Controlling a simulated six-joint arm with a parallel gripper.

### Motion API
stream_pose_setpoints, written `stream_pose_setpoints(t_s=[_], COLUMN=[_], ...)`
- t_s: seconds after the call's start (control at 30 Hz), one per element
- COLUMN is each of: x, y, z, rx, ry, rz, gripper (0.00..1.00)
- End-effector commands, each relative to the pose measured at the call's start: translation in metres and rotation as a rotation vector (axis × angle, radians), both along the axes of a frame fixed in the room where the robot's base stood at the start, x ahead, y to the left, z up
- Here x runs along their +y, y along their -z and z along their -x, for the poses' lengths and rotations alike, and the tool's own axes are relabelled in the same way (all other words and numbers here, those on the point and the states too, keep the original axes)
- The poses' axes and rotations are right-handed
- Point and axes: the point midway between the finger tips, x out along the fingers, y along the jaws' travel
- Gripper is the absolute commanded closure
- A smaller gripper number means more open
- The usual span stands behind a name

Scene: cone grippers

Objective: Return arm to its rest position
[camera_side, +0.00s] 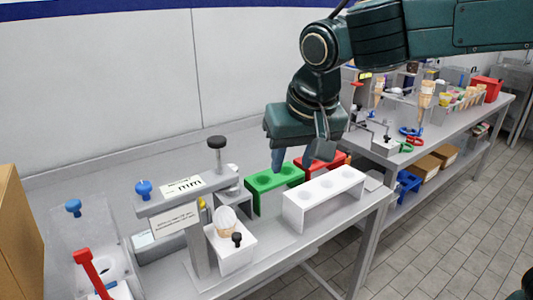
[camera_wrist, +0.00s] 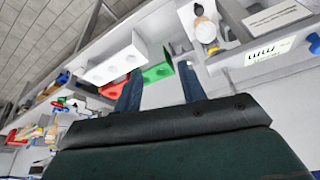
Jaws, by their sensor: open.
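My gripper (camera_side: 291,160) hangs fingers down above the steel table, near the cone holders. Its two blue fingers stand apart with nothing visible between them, and they also show in the wrist view (camera_wrist: 158,72). Behind and below the fingers are a green holder (camera_side: 262,184) and a red holder (camera_side: 335,158), partly hidden by the gripper. A white holder (camera_side: 296,213) with several holes stands in front. No cone shows in these three. A cone with white ice cream (camera_side: 226,222) stands under the dispenser, apart from the gripper, and shows in the wrist view (camera_wrist: 205,30).
The grey dispenser (camera_side: 184,196) with black and blue knobs stands left of the holders. A second table at the right carries cones (camera_side: 425,98), tools and a red box (camera_side: 487,90). A white wall (camera_side: 110,75) runs behind. The space above the table's right end is open.

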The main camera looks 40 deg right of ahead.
Motion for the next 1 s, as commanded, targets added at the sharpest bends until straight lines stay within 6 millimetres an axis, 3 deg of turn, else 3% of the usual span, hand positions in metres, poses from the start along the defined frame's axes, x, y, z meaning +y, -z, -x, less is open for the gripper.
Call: stream_pose_setpoints(t_s=[0.03, 0.2, 0.5, 0.8, 1.0], x=[-0.018, -0.064, -0.129, -0.171, -0.185], y=[-0.006, -0.016, -0.02, -0.007, 0.009], z=[0.005, 0.027, 0.079, 0.141, 0.18], rx=[-0.004, -0.009, -0.031, -0.064, -0.089], ry=[-0.008, -0.052, -0.13, -0.207, -0.254], rz=[-0.005, -0.008, -0.009, 0.003, 0.018], gripper=[0.59, 0.59, 0.59, 0.59, 0.59])
